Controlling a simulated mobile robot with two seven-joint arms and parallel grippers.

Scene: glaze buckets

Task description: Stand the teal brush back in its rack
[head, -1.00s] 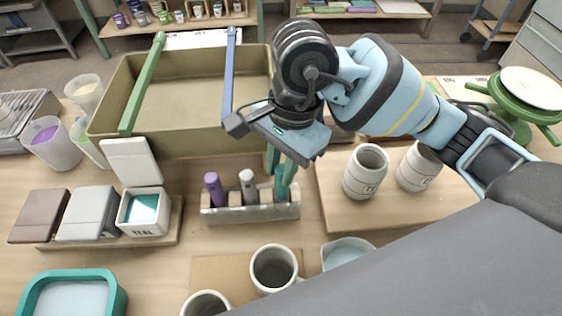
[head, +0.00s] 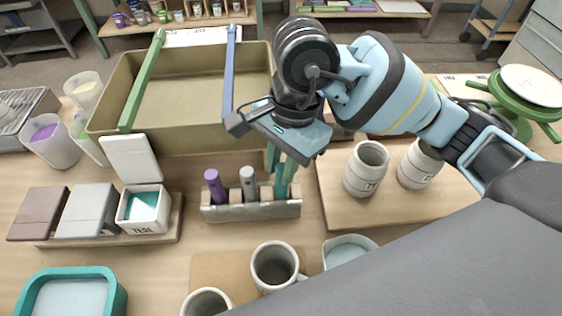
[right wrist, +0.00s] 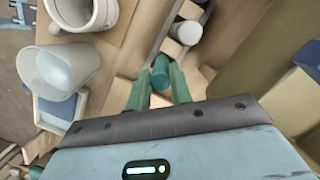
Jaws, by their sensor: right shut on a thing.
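The wooden brush rack (head: 252,211) stands on the table in front of the olive bin. A purple-handled brush (head: 214,186) and a grey-handled brush (head: 247,184) stand upright in its left and middle places. The teal brush (head: 280,187) stands at the rack's right end, its lower part hidden by the rack front. My right gripper (head: 284,172) is shut on it from above. The right wrist view shows the teal brush end (right wrist: 160,73) between my two green fingers. Whether the brush is fully seated cannot be told. My left gripper is not in view.
The olive bin (head: 180,143) stands behind the rack, with green and blue bars across it. White mugs (head: 366,168) stand on a board to the right; more mugs (head: 273,266) stand in front. A box of teal glaze (head: 145,210) is to the left.

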